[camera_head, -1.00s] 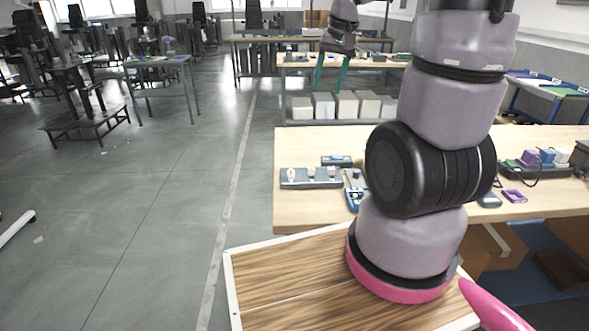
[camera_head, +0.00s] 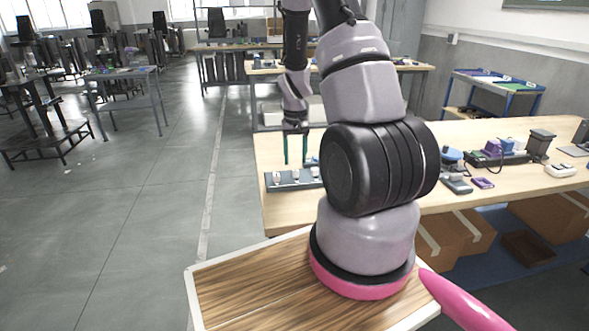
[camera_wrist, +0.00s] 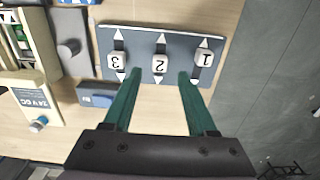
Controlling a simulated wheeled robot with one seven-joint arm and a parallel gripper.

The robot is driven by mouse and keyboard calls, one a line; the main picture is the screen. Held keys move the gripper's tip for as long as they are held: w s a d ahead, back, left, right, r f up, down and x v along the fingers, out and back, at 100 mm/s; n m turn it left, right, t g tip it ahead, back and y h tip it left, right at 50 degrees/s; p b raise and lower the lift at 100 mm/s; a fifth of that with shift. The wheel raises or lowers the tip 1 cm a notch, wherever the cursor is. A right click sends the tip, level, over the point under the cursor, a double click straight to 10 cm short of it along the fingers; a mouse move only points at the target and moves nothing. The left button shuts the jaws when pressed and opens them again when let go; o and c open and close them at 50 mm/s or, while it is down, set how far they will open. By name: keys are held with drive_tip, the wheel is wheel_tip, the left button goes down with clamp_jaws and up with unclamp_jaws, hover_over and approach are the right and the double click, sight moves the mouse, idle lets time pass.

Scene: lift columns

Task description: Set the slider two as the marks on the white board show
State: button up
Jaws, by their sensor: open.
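The grey slider panel (camera_wrist: 140,42) lies on the wooden table and carries three white sliders, numbered upside down in the wrist view. Slider two (camera_wrist: 160,64) is the middle one, below the middle of its track; slider three (camera_wrist: 117,62) is to its left and slider one (camera_wrist: 204,58) to its right. My gripper (camera_wrist: 152,75) is open and empty, its teal fingers pointing at the panel on either side of slider two in the picture. In the head view the gripper (camera_head: 295,162) is over the panel (camera_head: 283,187). I cannot make out a marked white board.
In the wrist view, a blue block (camera_wrist: 96,100), a white 24 V DC box (camera_wrist: 28,96) and a grey panel with a knob (camera_wrist: 72,22) lie left of the slider panel. Purple and blue items (camera_head: 497,152) are at the table's right.

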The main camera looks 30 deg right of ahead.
sight(295, 170)
drive_tip(key=shift+f, duration=2.3)
drive_tip(key=shift+c, duration=0.3)
clamp_jaws()
